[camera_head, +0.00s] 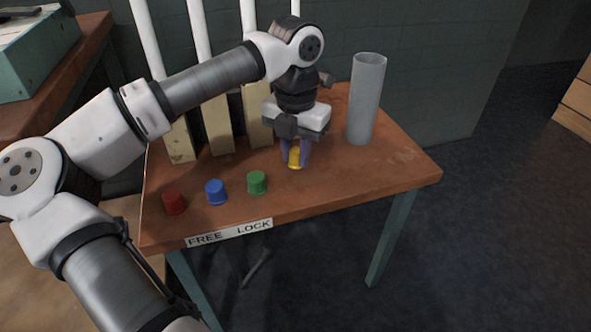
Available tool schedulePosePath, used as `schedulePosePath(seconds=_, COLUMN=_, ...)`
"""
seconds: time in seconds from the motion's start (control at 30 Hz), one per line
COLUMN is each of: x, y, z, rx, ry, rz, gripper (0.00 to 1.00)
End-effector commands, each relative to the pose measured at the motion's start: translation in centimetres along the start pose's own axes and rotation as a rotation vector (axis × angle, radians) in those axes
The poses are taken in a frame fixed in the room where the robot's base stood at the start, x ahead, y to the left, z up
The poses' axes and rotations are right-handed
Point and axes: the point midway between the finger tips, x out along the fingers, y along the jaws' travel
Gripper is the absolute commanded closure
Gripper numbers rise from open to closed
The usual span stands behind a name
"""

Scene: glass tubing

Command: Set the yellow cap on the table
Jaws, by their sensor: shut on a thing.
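The yellow cap (295,161) is between the fingertips of my gripper (296,154), over the right half of the brown table (392,178). My gripper points down and is shut on the cap. The fingers hide part of the cap's upper sides. The cap is at or very close to the table top; I cannot tell whether it touches it.
A red cap (174,202), a blue cap (216,192) and a green cap (257,182) stand in a row to the left. A grey cylinder (366,100) stands upright to the right. White tubes (202,48) with beige blocks (217,125) stand behind. The table's front right is clear.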

Motion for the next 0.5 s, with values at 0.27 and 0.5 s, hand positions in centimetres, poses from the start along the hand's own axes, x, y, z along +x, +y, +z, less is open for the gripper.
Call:
schedulePosePath(seconds=0.27, x=3.9, y=0.0, z=-0.1, rx=0.000, ry=0.001, rz=-0.001, gripper=0.98)
schedulePosePath(seconds=0.5, x=4.1, y=0.0, z=0.0, rx=-0.001, ry=0.000, rz=0.001, gripper=0.98)
